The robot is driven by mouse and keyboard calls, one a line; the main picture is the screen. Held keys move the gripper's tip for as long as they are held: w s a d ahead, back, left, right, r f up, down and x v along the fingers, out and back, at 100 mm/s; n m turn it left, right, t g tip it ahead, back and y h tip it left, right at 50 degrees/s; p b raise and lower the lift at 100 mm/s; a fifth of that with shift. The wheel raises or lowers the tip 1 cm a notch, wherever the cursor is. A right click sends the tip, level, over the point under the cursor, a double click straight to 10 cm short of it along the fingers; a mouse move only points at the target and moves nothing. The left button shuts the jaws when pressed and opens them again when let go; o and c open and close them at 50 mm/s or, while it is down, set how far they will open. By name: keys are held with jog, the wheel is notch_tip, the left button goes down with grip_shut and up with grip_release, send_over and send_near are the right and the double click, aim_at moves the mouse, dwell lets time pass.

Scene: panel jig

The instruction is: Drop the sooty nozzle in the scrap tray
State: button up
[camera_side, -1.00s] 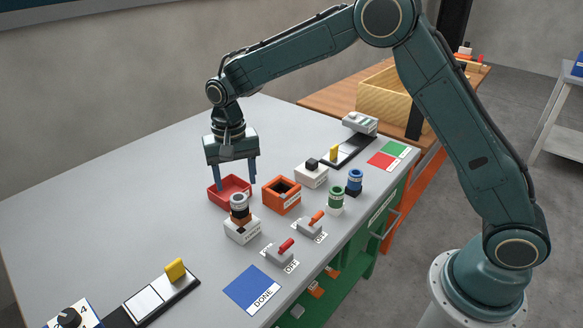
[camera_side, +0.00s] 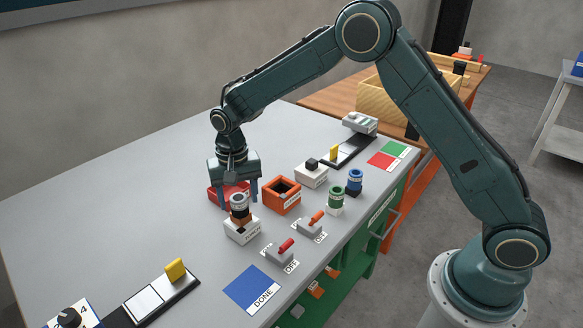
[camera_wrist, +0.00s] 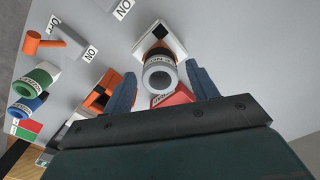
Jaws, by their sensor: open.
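The nozzle (camera_side: 239,208), a cylinder with a grey top, a pale label band and orange-and-dark lower parts, stands upright on a white labelled block (camera_side: 242,230). In the wrist view the nozzle (camera_wrist: 159,76) shows its open round end between my fingers. My gripper (camera_side: 238,199) is open and empty, pointing down just behind and about the nozzle's top; whether the fingers touch it I cannot tell. The red tray (camera_side: 229,191) sits behind the nozzle, partly hidden by my gripper. Its red edge (camera_wrist: 178,97) shows in the wrist view.
An orange open box (camera_side: 283,195) stands right of the nozzle. Two switches with red (camera_side: 285,245) and orange (camera_side: 317,217) levers are in front. Green (camera_side: 336,198) and blue (camera_side: 355,181) cylinders stand farther right.

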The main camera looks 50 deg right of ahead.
aim_at(238, 197)
jog(key=c, duration=1.1)
jog(key=shift+o, duration=0.2)
jog(key=shift+r, duration=0.85)
jog(key=shift+r, duration=1.35)
